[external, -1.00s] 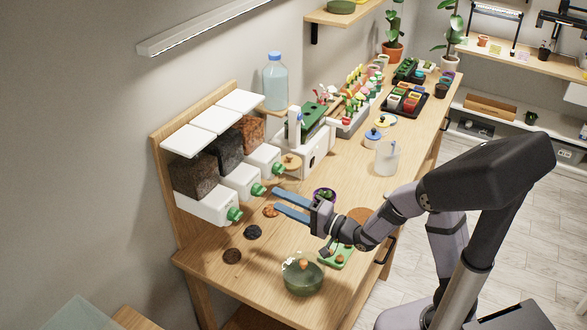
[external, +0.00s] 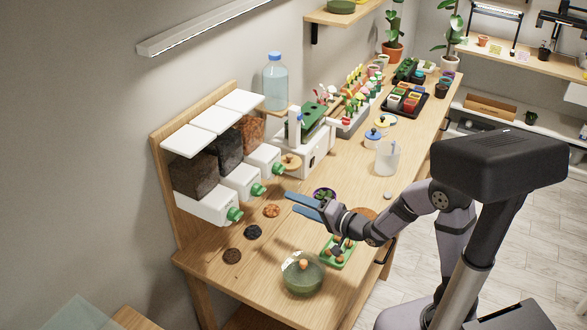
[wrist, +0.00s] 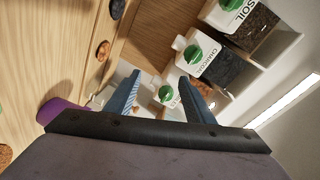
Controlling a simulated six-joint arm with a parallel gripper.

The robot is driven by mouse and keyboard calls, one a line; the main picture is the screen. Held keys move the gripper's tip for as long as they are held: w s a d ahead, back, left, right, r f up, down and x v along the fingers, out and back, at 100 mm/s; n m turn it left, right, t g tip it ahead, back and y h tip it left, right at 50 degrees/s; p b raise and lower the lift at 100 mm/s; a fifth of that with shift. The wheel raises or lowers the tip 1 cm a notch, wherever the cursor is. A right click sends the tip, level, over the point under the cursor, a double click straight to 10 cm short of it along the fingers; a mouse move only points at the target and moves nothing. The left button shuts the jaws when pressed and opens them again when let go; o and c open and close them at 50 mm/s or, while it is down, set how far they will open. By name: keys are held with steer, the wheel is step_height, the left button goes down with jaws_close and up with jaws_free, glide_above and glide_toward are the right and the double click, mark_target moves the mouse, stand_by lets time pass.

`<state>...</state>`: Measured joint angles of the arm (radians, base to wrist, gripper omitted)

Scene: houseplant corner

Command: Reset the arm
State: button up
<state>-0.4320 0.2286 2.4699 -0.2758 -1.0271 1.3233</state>
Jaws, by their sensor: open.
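My gripper (external: 304,206) has two blue fingers, spread apart with nothing between them.
White dispensers (external: 207,207) stand along the wall side. Small piles (external: 253,232) lie in front of them. A green bowl (external: 303,277) and green tray (external: 338,252) are near the front. A clear jug (external: 388,158) and a white machine (external: 305,152) stand farther back.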

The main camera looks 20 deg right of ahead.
steer(key=d+f+g+h+p, duration=0.1)
steer(key=d+f+h, duration=0.1)
steer(key=d, duration=0.3)
steer(key=s+d+f+n+g+h+p, duration=0.1)
steer(key=d+f+g+h, duration=0.1)
steer(key=d, duration=0.4)
steer(key=s+d+f+n+g+h+p, duration=0.1)
steer(key=d+f+h, duration=0.2)
steer(key=d, duration=0.2)
steer(key=shift+s+d+f+h, duration=0.2)
steer(key=shift+f+h, duration=0.1)
steer(key=shift+h, duration=0.1)
steer(key=s+d+n+g+p, duration=0.1)
steer(key=s+d+g, duration=0.2)
steer(key=s, duration=0.3)
steer(key=s+d+n+g+h+p, duration=0.1)
steer(key=s+d+g, duration=0.2)
steer(key=s, duration=0.3)
steer(key=s+d+f+n+g+h+p, duration=0.1)
steer(key=s+d+n+g, duration=0.1)
steer(key=s, duration=0.5)
steer(key=shift+d+g, duration=0.5)
steer(key=shift+d, duration=0.55)
